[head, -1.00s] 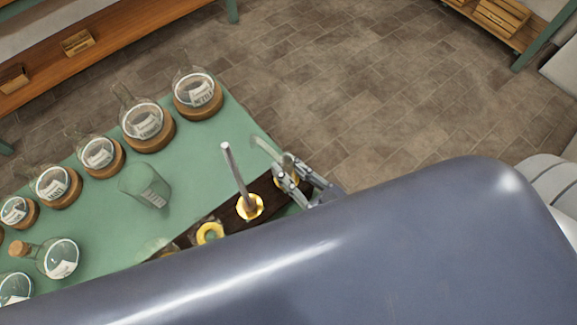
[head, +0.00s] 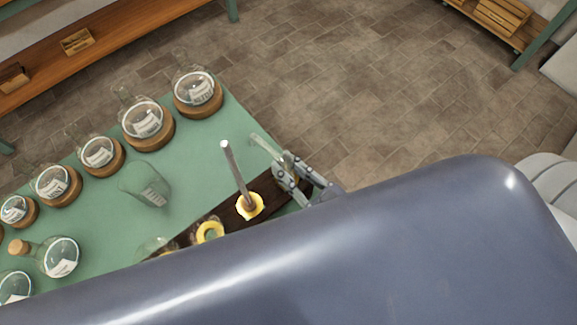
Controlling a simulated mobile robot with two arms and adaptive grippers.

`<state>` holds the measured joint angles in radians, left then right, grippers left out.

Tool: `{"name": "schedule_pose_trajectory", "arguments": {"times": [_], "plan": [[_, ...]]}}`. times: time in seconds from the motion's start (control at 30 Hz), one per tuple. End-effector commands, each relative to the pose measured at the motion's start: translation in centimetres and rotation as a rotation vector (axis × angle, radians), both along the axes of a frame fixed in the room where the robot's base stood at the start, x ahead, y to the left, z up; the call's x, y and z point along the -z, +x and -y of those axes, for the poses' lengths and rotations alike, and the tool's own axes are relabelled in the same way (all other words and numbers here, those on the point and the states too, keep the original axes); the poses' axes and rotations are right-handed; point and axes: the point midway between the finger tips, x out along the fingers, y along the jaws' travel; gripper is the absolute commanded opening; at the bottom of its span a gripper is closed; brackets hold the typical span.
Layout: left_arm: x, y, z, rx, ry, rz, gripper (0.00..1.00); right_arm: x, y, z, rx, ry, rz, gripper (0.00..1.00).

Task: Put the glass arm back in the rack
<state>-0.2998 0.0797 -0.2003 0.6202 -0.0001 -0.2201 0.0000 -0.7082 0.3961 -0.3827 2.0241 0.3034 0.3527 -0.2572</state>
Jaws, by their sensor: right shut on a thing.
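A dark wooden rack (head: 225,217) lies along the right edge of the green table, partly hidden by my own large blue-grey arm link. It has yellow-rimmed holes. A pale rod (head: 236,172) stands tilted in one yellow ring (head: 250,206); another yellow ring (head: 210,231) is empty. My right gripper (head: 281,170) is at the rack's far right end, shut on the clear glass arm (head: 264,144), which sticks out to its upper left. I cannot tell whether the glass arm's lower end touches the rack. My left gripper is not in view.
Several round flasks on cork rings (head: 159,138) stand along the green table (head: 110,185). A wooden shelf (head: 130,30) is behind. Tiled floor lies beyond the table.

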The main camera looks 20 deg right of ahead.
Motion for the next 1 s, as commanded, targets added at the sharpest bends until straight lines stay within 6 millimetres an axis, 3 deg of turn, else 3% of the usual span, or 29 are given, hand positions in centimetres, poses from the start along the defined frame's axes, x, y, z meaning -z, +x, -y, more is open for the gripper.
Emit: {"name": "schedule_pose_trajectory", "arguments": {"times": [0.27,0.3,0.4,0.77,1.0], "plan": [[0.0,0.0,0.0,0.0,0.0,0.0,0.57,0.3,-0.1,0.0,-0.001,-0.003,-0.006,0.0],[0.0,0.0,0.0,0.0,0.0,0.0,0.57,0.4,-0.1,0.0,-0.001,-0.003,-0.007,0.21],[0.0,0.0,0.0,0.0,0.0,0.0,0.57,0.4,-0.1,0.0,-0.001,-0.003,-0.007,0.42],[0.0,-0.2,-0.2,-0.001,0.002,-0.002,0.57,0.3,-0.2,0.1,-0.001,-0.003,-0.005,0.42],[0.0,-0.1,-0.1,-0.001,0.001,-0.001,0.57,0.4,-3.2,1.4,-0.003,-0.004,-0.01,0.42]]}}
